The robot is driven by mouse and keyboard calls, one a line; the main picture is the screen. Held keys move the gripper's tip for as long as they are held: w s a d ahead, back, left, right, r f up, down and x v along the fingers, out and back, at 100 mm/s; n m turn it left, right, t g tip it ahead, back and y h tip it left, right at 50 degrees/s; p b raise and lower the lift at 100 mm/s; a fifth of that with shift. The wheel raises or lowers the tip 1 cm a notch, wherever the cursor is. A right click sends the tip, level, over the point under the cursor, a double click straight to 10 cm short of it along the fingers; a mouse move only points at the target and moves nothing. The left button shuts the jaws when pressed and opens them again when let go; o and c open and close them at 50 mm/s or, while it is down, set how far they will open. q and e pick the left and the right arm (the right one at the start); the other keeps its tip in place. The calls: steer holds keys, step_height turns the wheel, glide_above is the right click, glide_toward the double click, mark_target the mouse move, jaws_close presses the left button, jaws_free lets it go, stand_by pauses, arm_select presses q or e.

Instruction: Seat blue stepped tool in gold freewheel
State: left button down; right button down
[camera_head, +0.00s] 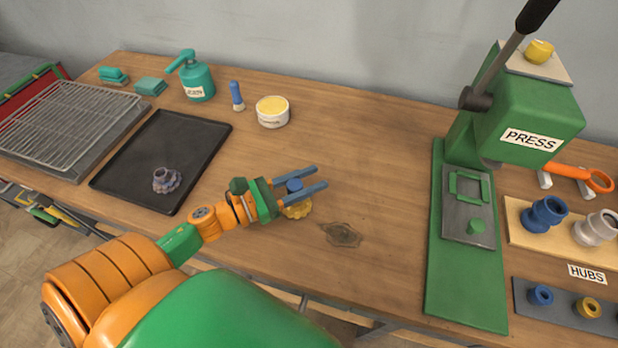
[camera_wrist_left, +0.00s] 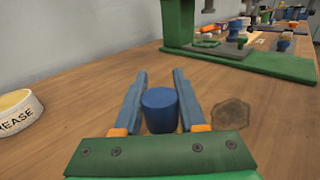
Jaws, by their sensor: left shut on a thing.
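The blue stepped tool (camera_head: 294,185) is between the fingers of my left gripper (camera_head: 306,182), which is shut on it. In the left wrist view the tool's round blue top (camera_wrist_left: 159,100) shows upright between the two blue fingers of the gripper (camera_wrist_left: 160,88). The gold freewheel (camera_head: 299,211) lies on the table under the fingers in the head view, partly covered by them. The tool's lower end is hidden, so I cannot tell whether it sits in the freewheel or just above it. The freewheel is hidden in the wrist view. My right gripper is not in view.
A dark stain (camera_head: 343,234) marks the wood to the right. The green press (camera_head: 465,270) stands further right, beside hubs (camera_head: 545,213). A black tray (camera_head: 135,185) with a grey sprocket (camera_head: 166,180) is left. A grease tub (camera_head: 272,112) stands behind; the table's middle is free.

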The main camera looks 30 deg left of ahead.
arm_select(q)
steer(key=shift+f, duration=0.15)
steer(key=shift+c, duration=2)
jaws_free()
steer(key=b+v, duration=0.2)
steer(key=v, duration=0.5)
steer(key=shift+s+a, duration=0.1)
steer(key=shift+s, duration=0.05)
